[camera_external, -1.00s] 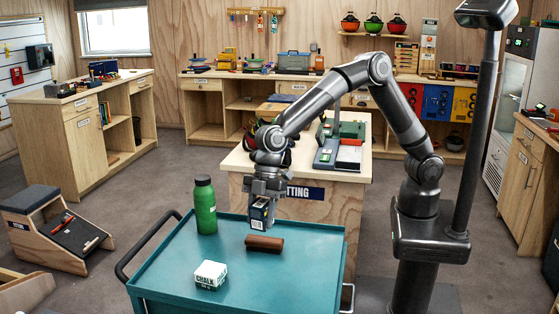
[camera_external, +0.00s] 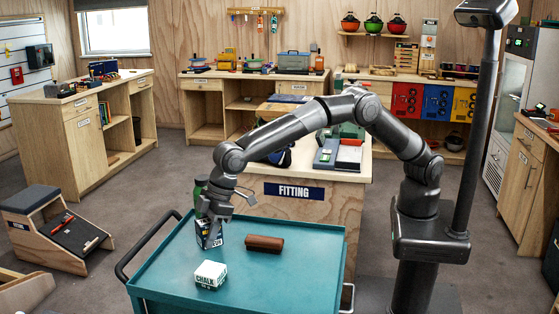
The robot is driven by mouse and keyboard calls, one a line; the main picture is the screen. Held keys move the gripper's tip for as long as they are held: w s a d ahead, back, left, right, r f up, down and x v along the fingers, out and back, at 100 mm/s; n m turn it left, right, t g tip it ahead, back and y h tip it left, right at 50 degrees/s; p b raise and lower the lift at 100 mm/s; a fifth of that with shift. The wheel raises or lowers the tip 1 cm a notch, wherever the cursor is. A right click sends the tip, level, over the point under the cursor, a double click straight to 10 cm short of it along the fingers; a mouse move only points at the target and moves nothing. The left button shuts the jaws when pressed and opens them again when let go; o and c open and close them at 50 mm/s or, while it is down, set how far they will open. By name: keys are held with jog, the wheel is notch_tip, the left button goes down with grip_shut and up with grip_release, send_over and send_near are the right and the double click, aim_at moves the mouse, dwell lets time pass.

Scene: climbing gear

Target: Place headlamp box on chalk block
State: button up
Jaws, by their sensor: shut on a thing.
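My gripper (camera_external: 211,232) is shut on the headlamp box (camera_external: 206,238), a small dark box with white markings. It holds the box upright above the teal cart, up and slightly behind the chalk block as seen in the picture. The chalk block (camera_external: 210,275) is a white and green block marked CHALK, lying on the cart top toward the front. Its top is bare. I cannot tell the exact height of the box over the cart. The fingers partly cover the box.
The teal cart (camera_external: 300,265) has a raised rim. A green bottle (camera_external: 200,190) stands behind my gripper, mostly hidden by it. A brown bar (camera_external: 264,244) lies right of the box. The fitting bench (camera_external: 330,225) stands behind the cart. The cart's right front is clear.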

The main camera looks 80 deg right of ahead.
jog(key=a+f, duration=0.1)
jog(key=a, duration=0.2)
jog(key=shift+s+f, duration=0.2)
jog(key=shift+f, duration=2.15)
jog(key=shift+f, duration=0.1)
jog(key=o, duration=1)
jog(key=v, duration=1.2)
jog(key=shift+d, duration=0.1)
